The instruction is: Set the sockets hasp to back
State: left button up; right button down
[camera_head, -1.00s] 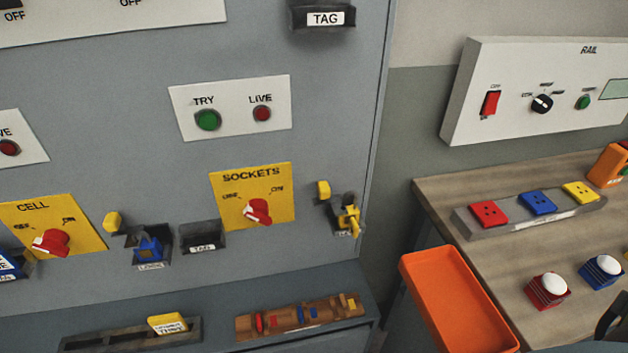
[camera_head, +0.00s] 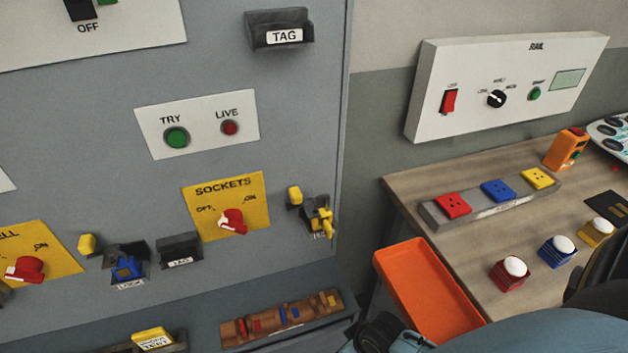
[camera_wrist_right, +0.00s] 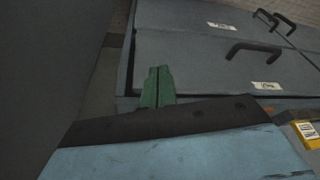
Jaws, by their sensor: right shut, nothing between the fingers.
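The yellow SOCKETS plate (camera_head: 196,218) is on the grey cabinet front in the head view, with a red rotary handle (camera_head: 233,221) between its OFF and ON marks. To its right are a small yellow block (camera_head: 295,196) and a yellow hasp-like fitting (camera_head: 322,222) on a dark bracket; its exact position is too small to tell. My right gripper (camera_wrist_right: 157,87) shows green fingers, shut and empty, in the right wrist view, above grey drawer fronts and away from the SOCKETS plate. My left gripper is not in view.
An orange tray (camera_head: 388,270) sits beside the wooden bench (camera_head: 405,190), right of the cabinet. A ledge with a brown rack (camera_head: 285,313) runs below the plate. Dark TAG holders (camera_head: 180,248) project from the cabinet. My right arm covers the lower right.

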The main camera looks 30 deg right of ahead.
jog(key=w+r+n+t+y+p, duration=0.1)
jog(key=w+r, duration=0.2)
jog(key=r, duration=0.8)
jog(key=w+r+n+y+p, duration=0.15)
jog(key=w+r, duration=0.25)
jog(key=r, duration=0.8)
jog(key=w+d+r+m, duration=0.1)
jog(key=w+d+r, duration=0.2)
jog(key=r, duration=0.2)
jog(key=w+d+r+m+t+y, duration=0.1)
jog(key=w+d+r+m, duration=0.1)
jog(key=r, duration=0.4)
jog(key=w+d+r+m, duration=0.2)
jog(key=w+d+r, duration=0.2)
jog(key=d+r, duration=0.2)
jog(key=shift+w+d+r+b, duration=0.15)
jog(key=shift+w+r+b, duration=0.1)
jog(key=shift+w+b, duration=0.15)
jog(key=shift+f+m+y, duration=0.15)
jog(key=shift+m+y, duration=0.1)
